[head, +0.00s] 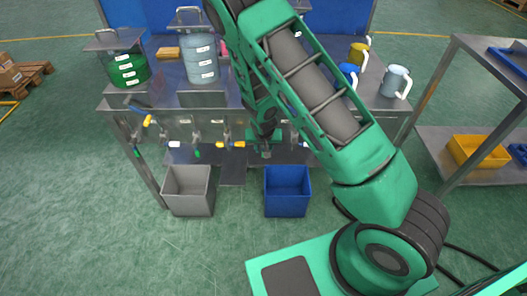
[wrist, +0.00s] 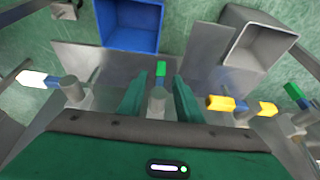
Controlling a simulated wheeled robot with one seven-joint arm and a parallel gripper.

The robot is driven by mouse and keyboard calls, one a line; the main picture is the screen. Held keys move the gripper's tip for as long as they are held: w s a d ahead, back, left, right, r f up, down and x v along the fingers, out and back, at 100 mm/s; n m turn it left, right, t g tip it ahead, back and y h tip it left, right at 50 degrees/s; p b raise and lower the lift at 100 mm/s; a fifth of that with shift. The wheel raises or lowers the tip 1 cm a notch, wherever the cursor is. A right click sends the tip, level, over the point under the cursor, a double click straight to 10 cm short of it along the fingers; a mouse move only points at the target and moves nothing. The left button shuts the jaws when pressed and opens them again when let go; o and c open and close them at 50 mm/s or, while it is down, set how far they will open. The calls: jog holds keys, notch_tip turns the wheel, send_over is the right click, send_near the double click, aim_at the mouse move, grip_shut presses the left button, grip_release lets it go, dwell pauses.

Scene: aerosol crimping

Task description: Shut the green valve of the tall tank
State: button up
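A green-tipped valve handle (wrist: 160,70) sits on a grey valve body at the table's front in the wrist view. My gripper (wrist: 160,80) is open, with one finger on each side of this handle and visible gaps to both. In the head view my gripper (head: 265,142) is low at the table's front edge, and the handle there is hidden by it. A clear tank with pale blue liquid (head: 200,68) and a shorter tank with green liquid (head: 126,70) stand on the table. My arm hides part of the tabletop, so I cannot tell which tank feeds this valve.
Yellow handles (wrist: 220,103) are right of my gripper and a white handle (wrist: 35,79) is left in the wrist view. A blue bin (head: 287,190) and a grey bin (head: 188,190) stand on the floor. Mugs (head: 395,82) stand at the table's right.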

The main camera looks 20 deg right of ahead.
aim_at(263, 150)
jog(key=shift+x, duration=1.7)
grip_shut()
jog(key=shift+d, duration=0.3)
jog(key=shift+a, duration=0.1)
